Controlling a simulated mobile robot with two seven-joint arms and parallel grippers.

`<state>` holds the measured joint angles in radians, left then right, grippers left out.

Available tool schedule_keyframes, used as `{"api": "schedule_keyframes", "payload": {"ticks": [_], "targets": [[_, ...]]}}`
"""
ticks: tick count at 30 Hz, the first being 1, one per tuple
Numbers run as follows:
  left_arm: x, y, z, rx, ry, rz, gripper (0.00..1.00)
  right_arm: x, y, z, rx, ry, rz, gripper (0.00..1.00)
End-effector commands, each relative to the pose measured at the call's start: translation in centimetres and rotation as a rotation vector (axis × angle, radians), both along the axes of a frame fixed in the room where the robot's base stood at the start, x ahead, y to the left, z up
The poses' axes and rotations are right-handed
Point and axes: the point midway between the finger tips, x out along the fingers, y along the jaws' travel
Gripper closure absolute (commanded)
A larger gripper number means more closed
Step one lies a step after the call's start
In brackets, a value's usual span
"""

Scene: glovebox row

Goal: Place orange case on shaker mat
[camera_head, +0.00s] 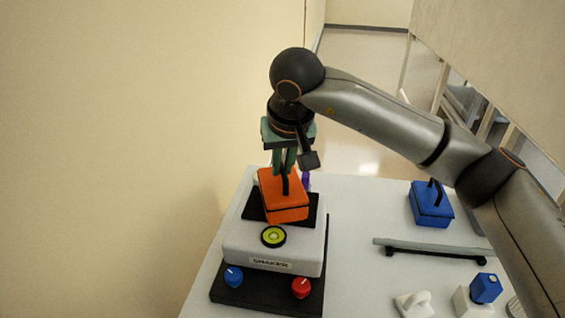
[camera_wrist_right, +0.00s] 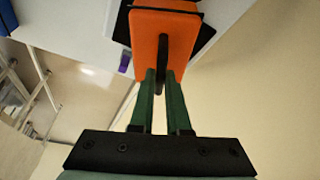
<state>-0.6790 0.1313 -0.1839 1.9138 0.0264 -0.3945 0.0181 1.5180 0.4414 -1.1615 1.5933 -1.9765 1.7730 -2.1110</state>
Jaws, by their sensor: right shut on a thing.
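The orange case (camera_head: 284,197) is over the black shaker mat (camera_head: 252,208) on top of the white shaker (camera_head: 262,246). I cannot tell whether it rests on the mat or hangs just above it. My right gripper (camera_head: 285,170) comes down from above and is shut on the case's black handle. In the right wrist view the green fingers of the right gripper (camera_wrist_right: 163,78) close around the handle of the orange case (camera_wrist_right: 150,30), and a dark edge of the mat (camera_wrist_right: 204,40) shows beside it. My left gripper is not in view.
A blue case (camera_head: 431,207) with a black handle stands at the right of the white table (camera_head: 350,215). A grey bar (camera_head: 430,250), a blue-topped block (camera_head: 485,289) and a white hooked piece (camera_head: 414,304) lie nearer. A purple item (camera_head: 306,180) is partly hidden behind the orange case.

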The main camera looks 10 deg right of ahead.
Motion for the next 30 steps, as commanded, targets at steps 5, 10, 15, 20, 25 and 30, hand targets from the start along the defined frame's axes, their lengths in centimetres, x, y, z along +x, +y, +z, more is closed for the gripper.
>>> {"api": "schedule_keyframes", "payload": {"ticks": [5,10,15,20,25,30], "targets": [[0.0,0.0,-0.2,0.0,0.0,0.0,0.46,0.0,0.0,-0.3,0.0,0.0,0.0,0.85],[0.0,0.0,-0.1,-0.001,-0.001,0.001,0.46,0.0,0.0,-0.2,0.0,0.001,0.0,0.65],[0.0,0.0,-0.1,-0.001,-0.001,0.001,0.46,0.0,0.0,-0.2,0.0,0.001,0.0,0.56],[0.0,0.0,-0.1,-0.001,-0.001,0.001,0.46,0.0,0.0,-0.1,0.001,0.001,0.0,0.56],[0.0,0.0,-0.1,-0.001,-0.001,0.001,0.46,-0.4,0.1,1.2,0.002,-0.003,0.001,0.56],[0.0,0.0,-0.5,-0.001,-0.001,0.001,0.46,-1.7,0.1,4.4,0.002,-0.006,0.001,0.56]]}}
